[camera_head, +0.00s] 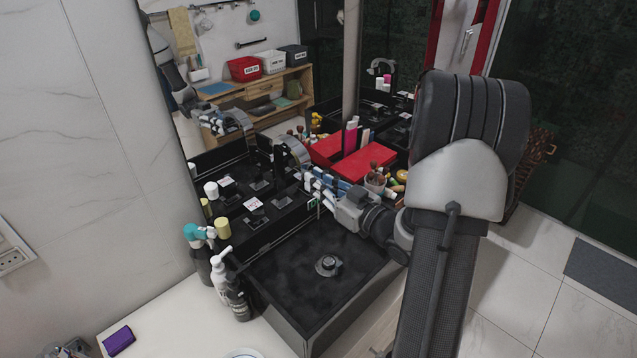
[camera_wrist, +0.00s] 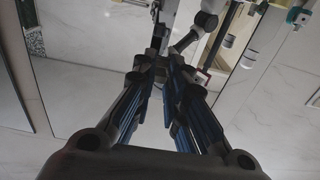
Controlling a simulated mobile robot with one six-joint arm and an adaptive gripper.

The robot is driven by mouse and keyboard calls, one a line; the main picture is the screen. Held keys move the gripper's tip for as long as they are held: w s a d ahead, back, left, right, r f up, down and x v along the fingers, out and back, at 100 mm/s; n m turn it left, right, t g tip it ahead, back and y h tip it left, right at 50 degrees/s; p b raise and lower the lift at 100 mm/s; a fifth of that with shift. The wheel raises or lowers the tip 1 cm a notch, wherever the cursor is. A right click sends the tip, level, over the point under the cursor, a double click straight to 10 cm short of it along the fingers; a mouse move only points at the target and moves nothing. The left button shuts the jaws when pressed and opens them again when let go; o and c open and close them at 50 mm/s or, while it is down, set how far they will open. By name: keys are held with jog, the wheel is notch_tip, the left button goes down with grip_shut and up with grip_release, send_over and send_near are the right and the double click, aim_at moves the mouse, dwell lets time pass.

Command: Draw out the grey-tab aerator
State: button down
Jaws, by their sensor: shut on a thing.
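My gripper (camera_head: 314,190) reaches left from my wrist over the back edge of the black sink counter, its blue and white fingers near the mirror. In the wrist view its two fingers (camera_wrist: 165,68) run up from both sides and close in at their tips on a small dark piece. I take this piece to be the grey-tab aerator, but the fingertips hide most of it and I cannot make out its tab. Whether it is still seated or free cannot be told.
A black basin top (camera_head: 290,262) with a round drain fitting (camera_head: 328,265) lies below my gripper. A white pump bottle (camera_head: 228,285) and a teal-topped bottle (camera_head: 197,245) stand at its left. A red box (camera_head: 363,166) and a brush cup (camera_head: 376,183) stand behind. A mirror rises at the back.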

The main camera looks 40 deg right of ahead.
jog(key=shift+s, duration=0.15)
jog(key=shift+s+d, duration=0.25)
jog(key=shift+s, duration=1.05)
jog(key=shift+s+d, duration=0.2)
jog(key=shift+s, duration=1.1)
jog(key=shift+s, duration=0.25)
jog(key=shift+s+d+r+p, duration=0.1)
jog(key=shift+s+r+p, duration=0.35)
jog(key=shift+s, duration=0.4)
jog(key=shift+s+d+r+p, duration=0.15)
jog(key=shift+s+r+p, duration=0.1)
jog(key=shift+s+r, duration=0.45)
jog(key=shift+s+d+r+p, duration=0.1)
jog(key=shift+s+r+p, duration=0.25)
jog(key=shift+s, duration=0.6)
